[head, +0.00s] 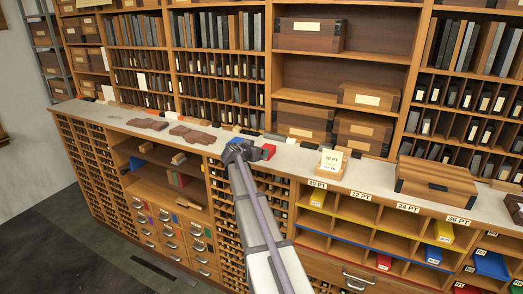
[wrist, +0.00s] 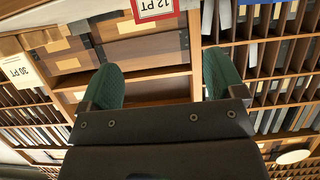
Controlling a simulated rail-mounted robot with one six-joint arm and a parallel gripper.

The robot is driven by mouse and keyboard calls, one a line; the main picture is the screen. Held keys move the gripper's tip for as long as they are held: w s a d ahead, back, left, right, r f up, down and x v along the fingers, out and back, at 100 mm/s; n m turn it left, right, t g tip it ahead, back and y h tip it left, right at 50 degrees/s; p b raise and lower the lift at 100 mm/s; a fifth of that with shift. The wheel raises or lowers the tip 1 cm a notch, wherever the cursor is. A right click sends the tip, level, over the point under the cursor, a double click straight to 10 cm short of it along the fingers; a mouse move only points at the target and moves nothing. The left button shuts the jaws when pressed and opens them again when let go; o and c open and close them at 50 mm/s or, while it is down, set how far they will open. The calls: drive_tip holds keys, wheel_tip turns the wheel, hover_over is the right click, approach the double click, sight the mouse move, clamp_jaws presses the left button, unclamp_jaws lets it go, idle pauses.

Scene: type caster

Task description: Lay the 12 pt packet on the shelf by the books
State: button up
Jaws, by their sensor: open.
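The 12 pt packet (wrist: 158,8) shows at the top edge of the wrist view, upside down, with a red-bordered white label; only part of it is in frame. In the head view a red packet (head: 268,151) stands on the counter just right of my gripper (head: 240,150); it is likely the same one, its label not readable there. My gripper is open and empty, its green fingers spread apart in the wrist view (wrist: 160,62).
Another labelled packet (head: 331,160) stands on the counter to the right, beside a wooden box (head: 435,178). Brown items (head: 190,134) and small dark blocks lie left of my gripper. Labelled bins (head: 362,215) are below right.

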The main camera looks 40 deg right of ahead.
drive_tip(key=b+x, duration=0.2)
drive_tip(key=x, duration=0.4)
drive_tip(key=shift+w+f, duration=0.1)
drive_tip(key=shift+f, duration=0.1)
drive_tip(key=b+x, duration=0.2)
drive_tip(key=x, duration=0.3)
drive_tip(key=shift+a+r, duration=0.1)
drive_tip(key=shift+r, duration=0.1)
drive_tip(key=shift+c, duration=0.3)
drive_tip(key=c, duration=1.4)
